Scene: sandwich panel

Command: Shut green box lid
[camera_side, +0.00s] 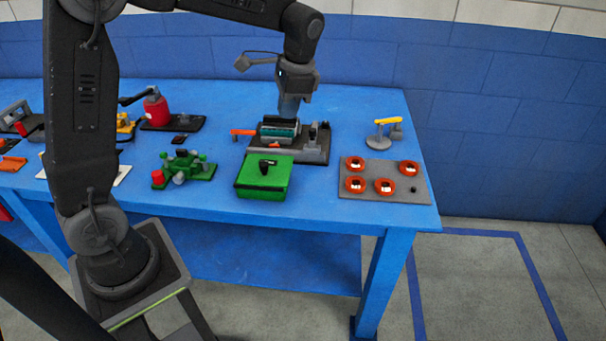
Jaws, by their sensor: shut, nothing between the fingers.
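The green box (258,193) stands near the front edge of the blue table, right of the middle. Its green lid (278,173) lies over the top, with a dark handle on it. The lid looks down on the box; a small gap cannot be ruled out at this size. My gripper (289,114) points down behind and above the box, apart from it, over a dark-based device with a teal part. It is shut and holds nothing. Its fingertips are small and partly blend with the device below.
The device (312,155) with an orange handle (243,132) stands close behind the box. A grey board (395,190) with several red-orange rings is to the right. A green valve-like assembly (185,167) is to the left. Bare table lies between these.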

